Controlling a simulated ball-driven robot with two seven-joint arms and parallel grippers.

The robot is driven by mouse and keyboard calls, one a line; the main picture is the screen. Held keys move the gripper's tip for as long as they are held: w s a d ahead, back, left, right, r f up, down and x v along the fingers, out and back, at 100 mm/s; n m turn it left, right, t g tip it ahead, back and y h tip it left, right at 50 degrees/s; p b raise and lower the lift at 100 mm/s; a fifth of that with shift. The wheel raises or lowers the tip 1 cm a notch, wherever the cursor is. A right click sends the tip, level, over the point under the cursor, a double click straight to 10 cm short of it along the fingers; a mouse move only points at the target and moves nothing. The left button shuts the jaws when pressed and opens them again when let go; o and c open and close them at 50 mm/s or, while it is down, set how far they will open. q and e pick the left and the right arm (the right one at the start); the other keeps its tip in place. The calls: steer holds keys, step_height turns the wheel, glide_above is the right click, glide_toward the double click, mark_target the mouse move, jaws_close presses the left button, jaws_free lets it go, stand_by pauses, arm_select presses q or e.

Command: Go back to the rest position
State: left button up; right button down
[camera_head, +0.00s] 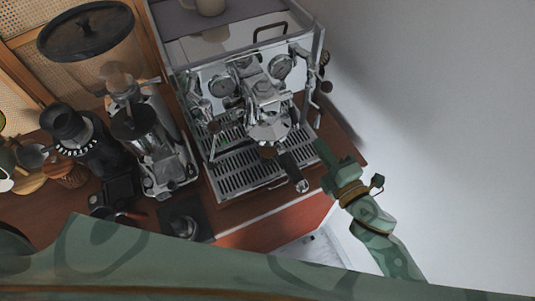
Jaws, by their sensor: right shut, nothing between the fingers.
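My right gripper (323,154) is shut and empty at the right side of the espresso machine (245,110). Its fingertips point up and left, close to the machine's front right corner; I cannot tell whether they touch it. My right arm comes in from below. A portafilter with a dark handle (292,170) sits in the machine's group head, left of the gripper. My left gripper is not in view.
A coffee grinder (155,150) with a large hopper (90,32) stands left of the machine. A second black grinder (80,140) and small wooden items are farther left. The wooden cart top (230,213) ends near my arm. Bare pale floor (450,120) lies to the right.

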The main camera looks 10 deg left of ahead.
stand_by(0.3)
steer(key=s+d+f+m+g+h+b, duration=0.25)
steer(key=d+f+m, duration=0.25)
steer(key=f, duration=0.6)
steer(key=s+d+f+m+g+h+b, duration=0.1)
steer(key=s+d+f+m+g+h, duration=0.3)
steer(key=f, duration=0.8)
steer(key=s+d+f+m+t+h+b, duration=0.15)
steer(key=d+f+m, duration=0.4)
steer(key=f, duration=0.55)
steer(key=s+d+f+m+g+h+b, duration=0.1)
steer(key=s+d+f+m+g+b, duration=0.1)
steer(key=s+f, duration=0.9)
steer(key=s+d+f+m+g+h+b, duration=0.1)
steer(key=s+d+f+m+g+b, duration=0.2)
steer(key=s+f, duration=0.9)
steer(key=s+m+g+b, duration=0.2)
steer(key=s+g+b, duration=0.1)
steer(key=s, duration=0.4)
steer(key=shift+s+d+g+h+b, duration=0.2)
steer(key=shift+g+h+b, duration=0.1)
steer(key=shift+g+b, duration=0.15)
steer(key=shift+w, duration=0.1)
